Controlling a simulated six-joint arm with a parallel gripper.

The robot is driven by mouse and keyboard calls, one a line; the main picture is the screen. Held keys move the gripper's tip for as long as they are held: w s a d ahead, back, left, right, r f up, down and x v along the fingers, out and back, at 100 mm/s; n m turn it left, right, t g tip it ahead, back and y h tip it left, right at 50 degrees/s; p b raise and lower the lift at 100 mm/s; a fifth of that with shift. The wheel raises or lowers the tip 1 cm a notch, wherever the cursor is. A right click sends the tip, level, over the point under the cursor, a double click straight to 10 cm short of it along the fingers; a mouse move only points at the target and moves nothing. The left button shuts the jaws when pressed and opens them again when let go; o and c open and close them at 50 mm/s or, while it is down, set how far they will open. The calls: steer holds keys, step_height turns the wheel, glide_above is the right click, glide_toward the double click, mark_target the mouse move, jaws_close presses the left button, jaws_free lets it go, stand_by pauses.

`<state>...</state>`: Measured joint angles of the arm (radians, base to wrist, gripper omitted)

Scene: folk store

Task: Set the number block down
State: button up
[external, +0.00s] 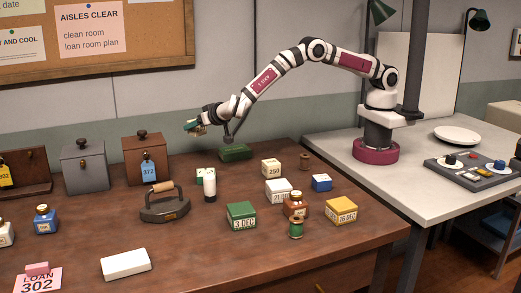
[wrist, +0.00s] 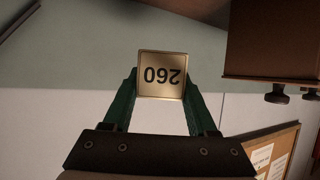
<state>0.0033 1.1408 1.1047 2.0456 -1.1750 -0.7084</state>
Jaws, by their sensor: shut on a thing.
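My gripper (external: 192,126) is in the air above the back of the brown table, to the right of the brown box. In the wrist view its green fingers (wrist: 160,90) are shut on a number block (wrist: 161,75). The block has a pale gold face with a dark 260, upside down in that view. In the external view the held block is small and hard to make out between the fingers. It is clear of the table.
A dark green block (external: 235,153) lies at the table's back edge. A 250 block (external: 271,168), green 3 DEC block (external: 241,216), amber bottle (external: 296,205) and white cylinder (external: 209,185) stand mid-table. An iron (external: 165,207) and brown box (external: 146,158) stand left. The front centre is clear.

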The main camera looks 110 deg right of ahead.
mark_target(198, 163)
step_height(198, 163, down, 10)
steer(key=shift+w+f, duration=0.1)
steer(key=shift+f, duration=0.15)
steer(key=o, duration=1.4)
steer(key=shift+c, duration=0.2)
